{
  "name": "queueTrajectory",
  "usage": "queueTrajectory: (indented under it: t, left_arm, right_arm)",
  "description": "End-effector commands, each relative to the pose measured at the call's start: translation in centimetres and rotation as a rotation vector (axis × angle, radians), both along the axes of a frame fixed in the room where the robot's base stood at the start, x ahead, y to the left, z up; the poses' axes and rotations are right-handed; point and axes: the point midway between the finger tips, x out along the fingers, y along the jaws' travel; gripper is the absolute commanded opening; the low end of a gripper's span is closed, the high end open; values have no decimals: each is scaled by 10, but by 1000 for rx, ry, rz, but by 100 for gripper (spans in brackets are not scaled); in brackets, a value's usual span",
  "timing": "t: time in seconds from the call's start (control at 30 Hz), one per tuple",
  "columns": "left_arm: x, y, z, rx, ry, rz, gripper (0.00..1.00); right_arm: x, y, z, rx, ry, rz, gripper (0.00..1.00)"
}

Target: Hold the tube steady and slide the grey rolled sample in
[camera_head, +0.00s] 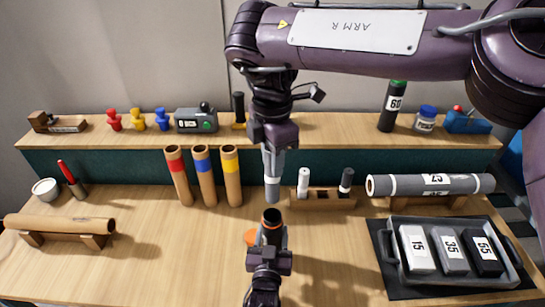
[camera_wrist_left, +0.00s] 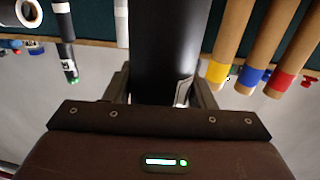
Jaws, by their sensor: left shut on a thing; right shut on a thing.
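A grey rolled sample (camera_head: 272,188) hangs upright above the tube. My right gripper (camera_head: 274,143) is shut on its upper part. The roll's lower end appears just above the tube's mouth, with a small gap in the picture. Exact depth alignment cannot be told. The tube's lower part is hidden by my left gripper.
A wooden rack (camera_head: 322,200) holds a white and a dark roll just right. Three brown tubes (camera_head: 202,178) lean at the left. An orange disc (camera_head: 251,238) lies beside the black tube. A grey tray (camera_head: 393,268) with labelled blocks is at right.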

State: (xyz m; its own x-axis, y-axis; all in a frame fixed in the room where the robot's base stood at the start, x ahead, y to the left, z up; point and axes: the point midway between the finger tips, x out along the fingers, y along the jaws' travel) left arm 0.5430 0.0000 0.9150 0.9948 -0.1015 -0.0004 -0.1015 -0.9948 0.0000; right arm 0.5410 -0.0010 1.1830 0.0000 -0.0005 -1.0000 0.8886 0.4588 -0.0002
Motion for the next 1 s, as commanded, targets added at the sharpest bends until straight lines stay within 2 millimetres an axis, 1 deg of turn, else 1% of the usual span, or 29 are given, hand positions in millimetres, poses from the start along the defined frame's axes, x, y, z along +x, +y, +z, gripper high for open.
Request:
queueTrajectory:
  t: [0.17, 0.43, 0.6, 0.73, 1.0]
  left_arm:
    - [0, 0, 0, 0, 0, 0, 25]
    - [0, 0, 0, 0, 0, 0, 25]
    - [0, 0, 0, 0, 0, 0, 25]
    - [0, 0, 0, 0, 0, 0, 25]
    - [0, 0, 0, 0, 0, 0, 25]
  right_arm:
    - [0, 0, -10, 1, 3, 0, 6]
    - [0, 0, -34, 1, 3, 0, 6]
    - [0, 0, -43, 1, 2, 1, 6]
    - [0, 0, -47, 1, 2, 1, 6]
    - [0, 0, -47, 2, 1, 0, 6]
